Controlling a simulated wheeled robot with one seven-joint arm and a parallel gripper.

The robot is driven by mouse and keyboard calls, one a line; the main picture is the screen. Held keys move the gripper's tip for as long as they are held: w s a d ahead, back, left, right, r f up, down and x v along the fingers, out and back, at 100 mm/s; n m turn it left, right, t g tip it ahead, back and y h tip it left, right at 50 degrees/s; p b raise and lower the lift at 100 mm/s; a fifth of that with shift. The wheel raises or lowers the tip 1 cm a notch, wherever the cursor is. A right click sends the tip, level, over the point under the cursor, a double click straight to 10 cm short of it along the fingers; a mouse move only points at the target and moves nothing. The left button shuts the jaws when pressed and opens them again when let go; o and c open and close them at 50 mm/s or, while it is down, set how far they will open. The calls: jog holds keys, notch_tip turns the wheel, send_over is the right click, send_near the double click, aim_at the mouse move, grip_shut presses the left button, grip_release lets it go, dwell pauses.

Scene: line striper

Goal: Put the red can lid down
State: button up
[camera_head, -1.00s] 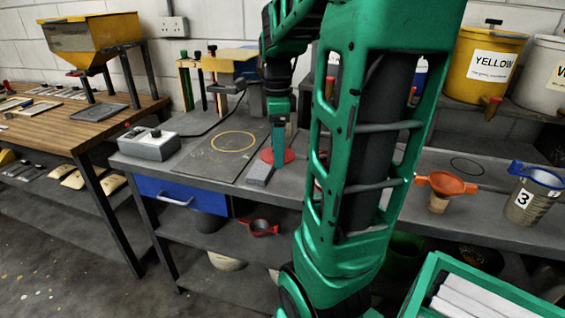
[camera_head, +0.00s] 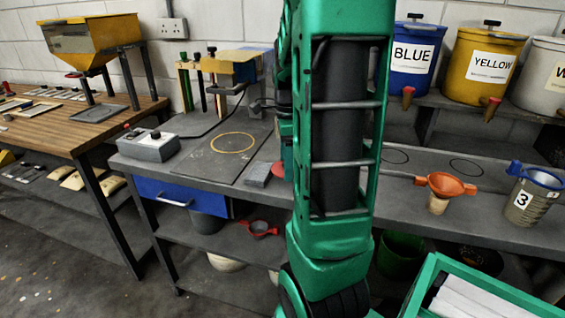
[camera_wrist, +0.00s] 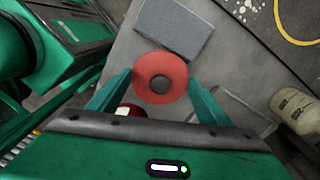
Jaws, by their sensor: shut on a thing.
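The red can lid (camera_wrist: 160,62) is a round red disc with a grey middle, seen from above in the wrist view. My gripper (camera_wrist: 160,80) has one green finger on each side of it and is shut on it. In the head view only a sliver of the lid (camera_head: 277,169) shows at the left edge of my arm, over the workbench (camera_head: 205,181). My arm hides most of the lid and gripper there. I cannot tell whether the lid touches the bench top.
A grey block (camera_head: 258,174) lies just left of the lid; it also shows in the wrist view (camera_wrist: 175,25). A yellow ring (camera_head: 232,142) marks a dark mat. Blue (camera_head: 415,60) and yellow (camera_head: 484,62) buckets stand behind.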

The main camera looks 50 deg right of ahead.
jog(key=shift+f, duration=0.15)
jog(key=o, duration=1)
notch_tip(320, 180, up, 12)
jog(key=s+a+f+n, duration=0.3)
jog(key=s+a+n, duration=0.1)
jog(key=n, duration=0.3)
jog(key=s+a+f+n, duration=0.3)
jog(key=s+a+n, duration=0.2)
jog(key=a+n, duration=0.1)
jog(key=s+a+f+n, duration=0.4)
jog(key=a+n, duration=0.2)
jog(key=n, duration=0.1)
jog(key=shift+s+a+f+n, duration=0.1)
jog(key=shift+s+a+n, duration=0.2)
jog(key=shift+s+a, duration=0.1)
